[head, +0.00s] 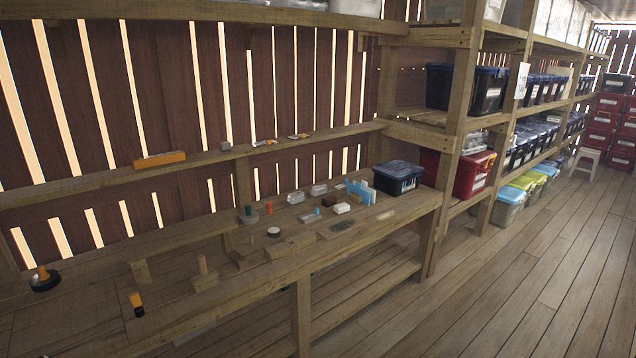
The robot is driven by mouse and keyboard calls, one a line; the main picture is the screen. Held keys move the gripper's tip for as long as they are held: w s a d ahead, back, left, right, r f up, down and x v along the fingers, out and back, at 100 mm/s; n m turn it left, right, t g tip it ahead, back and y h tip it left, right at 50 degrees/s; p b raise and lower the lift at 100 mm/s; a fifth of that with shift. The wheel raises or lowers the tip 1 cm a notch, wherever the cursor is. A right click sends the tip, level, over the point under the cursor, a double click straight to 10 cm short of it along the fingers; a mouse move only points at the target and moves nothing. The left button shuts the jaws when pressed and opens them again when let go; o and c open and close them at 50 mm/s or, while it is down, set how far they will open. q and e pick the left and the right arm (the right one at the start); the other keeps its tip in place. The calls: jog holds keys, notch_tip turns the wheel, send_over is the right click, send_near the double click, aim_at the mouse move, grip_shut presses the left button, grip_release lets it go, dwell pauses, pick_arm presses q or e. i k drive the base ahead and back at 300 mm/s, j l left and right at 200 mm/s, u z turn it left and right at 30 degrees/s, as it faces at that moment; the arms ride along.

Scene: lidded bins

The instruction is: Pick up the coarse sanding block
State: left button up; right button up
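Several small items stand on the wooden workbench (265,277), and I cannot tell for sure which one is the coarse sanding block. Small block-like items at the bench's far end include a reddish-brown block (328,200), a white block (341,208), pale blocks (296,198) and a dark green flat piece (342,225). They are too small for me to read any grit or label. Neither my left nor my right gripper is in view.
A dark lidded bin (398,177) and light-blue upright sheets (360,191) stand at the bench's far end. An orange-and-black tool (136,303) lies nearer. An orange level (160,159) rests on the narrow shelf. Shelving with bins stands beyond; the plank floor (480,290) at right is clear.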

aim_at(328, 201)
jog(key=i+l, duration=0.65)
jog(key=i, duration=0.15)
jog(key=i+l+u, duration=0.15)
jog(key=i+l, duration=0.5)
jog(key=i, duration=0.15)
